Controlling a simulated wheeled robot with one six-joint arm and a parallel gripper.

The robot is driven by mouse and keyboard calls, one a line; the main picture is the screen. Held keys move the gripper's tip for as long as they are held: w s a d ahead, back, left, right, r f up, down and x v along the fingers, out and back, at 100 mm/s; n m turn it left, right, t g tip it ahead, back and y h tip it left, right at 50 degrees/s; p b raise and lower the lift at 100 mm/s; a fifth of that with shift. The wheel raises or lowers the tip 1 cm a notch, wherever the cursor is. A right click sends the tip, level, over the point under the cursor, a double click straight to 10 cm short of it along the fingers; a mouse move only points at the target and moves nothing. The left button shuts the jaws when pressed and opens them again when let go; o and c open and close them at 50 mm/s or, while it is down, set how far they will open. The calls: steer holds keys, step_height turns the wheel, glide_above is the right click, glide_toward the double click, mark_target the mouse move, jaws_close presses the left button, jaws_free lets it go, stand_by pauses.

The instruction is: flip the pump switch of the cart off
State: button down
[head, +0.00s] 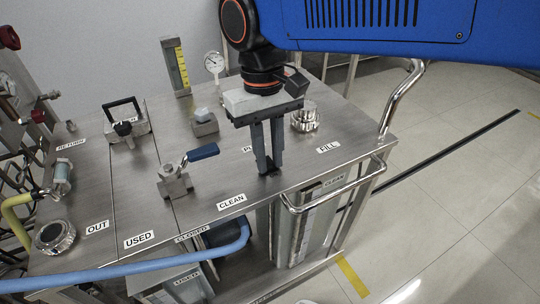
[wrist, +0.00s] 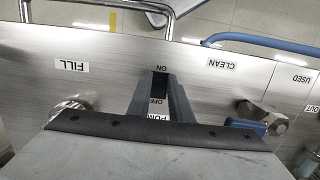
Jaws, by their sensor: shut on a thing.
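My gripper (head: 269,167) points down at the cart's steel top (head: 225,180), near its front edge. The pump switch (wrist: 160,86) shows in the wrist view as a dark plate marked ON at the top and OFF below, beside a partly covered PUMP label (wrist: 157,116). My two grey fingers stand on either side of it and are shut on the switch. The fingers cover most of the switch in the head view. I cannot tell which way its lever leans.
A blue-handled valve (head: 175,182) stands left of my gripper. A ribbed metal cap (head: 305,118) stands to the right by the FILL label. A dial gauge (head: 214,63) and a yellow-scaled sight tube (head: 176,66) stand at the back. A steel handle (head: 335,195) and blue hose (head: 150,265) run along the front.

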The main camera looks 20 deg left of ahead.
steer(key=shift+w+a+r+g+h, duration=0.1)
steer(key=shift+w+a+g+h, duration=0.1)
steer(key=shift+g+h, duration=0.35)
steer(key=c, duration=1.6)
jaws_free()
steer(key=v, duration=1.7)
steer(key=shift+r, duration=0.2)
